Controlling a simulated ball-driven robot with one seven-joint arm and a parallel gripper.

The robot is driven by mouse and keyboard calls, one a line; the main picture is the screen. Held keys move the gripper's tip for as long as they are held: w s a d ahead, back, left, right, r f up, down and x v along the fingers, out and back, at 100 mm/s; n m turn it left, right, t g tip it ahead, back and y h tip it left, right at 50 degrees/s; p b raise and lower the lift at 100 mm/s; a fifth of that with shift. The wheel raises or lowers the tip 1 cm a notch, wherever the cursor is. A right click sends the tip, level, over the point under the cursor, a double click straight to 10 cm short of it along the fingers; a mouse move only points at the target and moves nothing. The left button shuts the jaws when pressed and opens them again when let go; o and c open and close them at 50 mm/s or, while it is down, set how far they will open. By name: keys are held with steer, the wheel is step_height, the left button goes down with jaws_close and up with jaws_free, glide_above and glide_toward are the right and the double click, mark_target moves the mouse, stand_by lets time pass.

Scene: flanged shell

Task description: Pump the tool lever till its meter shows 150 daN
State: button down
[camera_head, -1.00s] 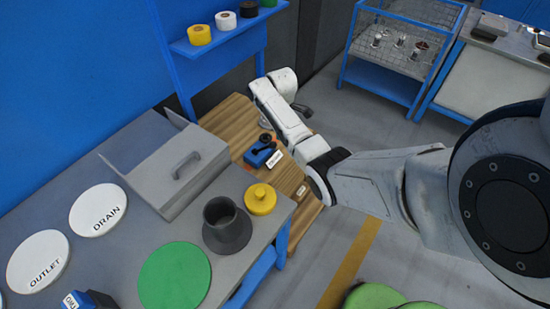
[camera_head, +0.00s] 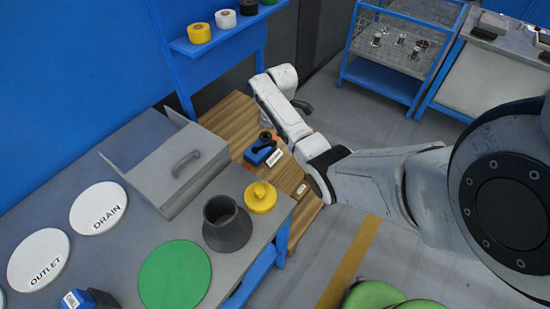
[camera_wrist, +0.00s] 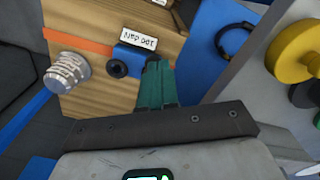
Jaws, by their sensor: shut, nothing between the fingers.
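The small blue tool (camera_head: 260,152) lies on the wooden board, with a black part on top and a white label (camera_head: 274,158) beside it. In the wrist view the blue tool (camera_wrist: 130,58) is partly hidden behind my fingers, and the white label (camera_wrist: 139,38) appears upside down. A black round end (camera_wrist: 117,68) of the tool faces the camera. My gripper (camera_wrist: 156,68) is shut and empty, its green fingers close together at the tool's right side. I cannot tell whether they touch it. My arm hides the gripper in the head view. The lever's angle and the meter reading are not clear.
A ribbed metal fitting (camera_wrist: 68,72) stands left of the tool in the wrist view. On the grey bench are a yellow knobbed piece (camera_head: 260,197), a dark grey flanged shell (camera_head: 227,225), a green disc (camera_head: 175,275) and a grey handled box (camera_head: 175,180). A blue shelf (camera_head: 215,45) rises behind.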

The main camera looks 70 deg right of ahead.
steer(key=f+b, duration=0.1)
steer(key=w+f+b, duration=0.1)
steer(key=b, duration=0.1)
steer(key=w+f+b, duration=0.1)
steer(key=shift+w+d+f, duration=0.1)
steer(key=shift+d+f, duration=0.15)
steer(key=shift+f, duration=0.15)
steer(key=shift+s+f+b, duration=0.95)
steer(key=shift+f+b, duration=1.45)
steer(key=shift+f, duration=1.75)
step_height(320, 180, up, 12)
steer(key=p, duration=0.8)
steer(key=shift+s+a+p, duration=0.15)
steer(key=shift+a+p, duration=0.1)
steer(key=shift+p, duration=0.15)
